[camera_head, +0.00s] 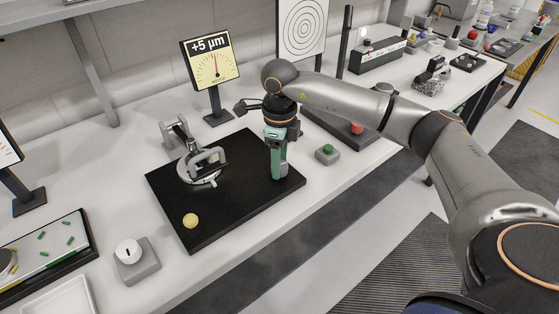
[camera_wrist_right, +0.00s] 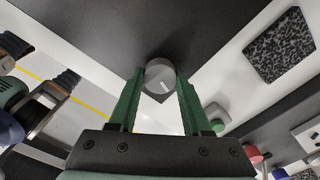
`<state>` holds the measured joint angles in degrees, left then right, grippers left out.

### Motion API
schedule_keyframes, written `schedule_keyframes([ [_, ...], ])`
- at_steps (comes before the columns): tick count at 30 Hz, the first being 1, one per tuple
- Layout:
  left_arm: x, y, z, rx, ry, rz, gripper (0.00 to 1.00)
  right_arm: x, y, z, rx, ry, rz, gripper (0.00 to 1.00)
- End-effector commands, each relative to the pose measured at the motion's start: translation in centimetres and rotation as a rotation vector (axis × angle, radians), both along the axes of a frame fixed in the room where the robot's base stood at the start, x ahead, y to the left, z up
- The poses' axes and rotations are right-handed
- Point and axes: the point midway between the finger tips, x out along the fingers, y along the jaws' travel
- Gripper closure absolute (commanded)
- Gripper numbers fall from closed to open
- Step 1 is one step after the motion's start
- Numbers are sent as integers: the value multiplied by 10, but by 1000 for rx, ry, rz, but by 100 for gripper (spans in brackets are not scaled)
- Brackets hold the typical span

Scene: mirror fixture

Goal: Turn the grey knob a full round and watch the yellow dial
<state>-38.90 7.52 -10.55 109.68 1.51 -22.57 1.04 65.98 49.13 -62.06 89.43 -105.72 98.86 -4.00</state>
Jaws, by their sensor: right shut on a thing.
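The grey knob (camera_wrist_right: 160,76) shows in the right wrist view between the two green fingers, with a pale mark on its face. My right gripper (camera_wrist_right: 156,98) is shut on it. In the head view this gripper (camera_head: 278,172) points down at the right part of the black board (camera_head: 230,205) and hides the knob. The yellow dial (camera_head: 212,61) stands upright behind the board. It reads "+5 µm" and its needle points nearly straight up. The mirror fixture (camera_head: 203,168) stands on the board, left of my gripper. My left gripper is not in view.
A pale knob on a grey box (camera_head: 137,262) is left of the board. A green button box (camera_head: 327,154) stands close right of my gripper. The board's front middle is bare.

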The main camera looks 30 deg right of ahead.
Motion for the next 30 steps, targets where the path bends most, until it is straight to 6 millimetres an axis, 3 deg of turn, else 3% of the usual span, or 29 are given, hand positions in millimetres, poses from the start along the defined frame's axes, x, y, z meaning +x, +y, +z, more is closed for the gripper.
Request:
schedule_keyframes([
  [1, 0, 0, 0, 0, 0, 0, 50, 1, 0, 2, 1, -4, -2, 49],
  [9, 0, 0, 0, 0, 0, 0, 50, 0, 0, 1, 0, -2, -2, 21],
  [18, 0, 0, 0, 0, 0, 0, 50, 1, 0, 5, 0, -2, -2, 21],
  [23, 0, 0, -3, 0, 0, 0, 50, 1, 0, 27, 1, -7, -2, 21],
  [30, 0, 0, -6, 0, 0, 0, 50, 1, 0, 81, 1, -7, -1, 21],
])
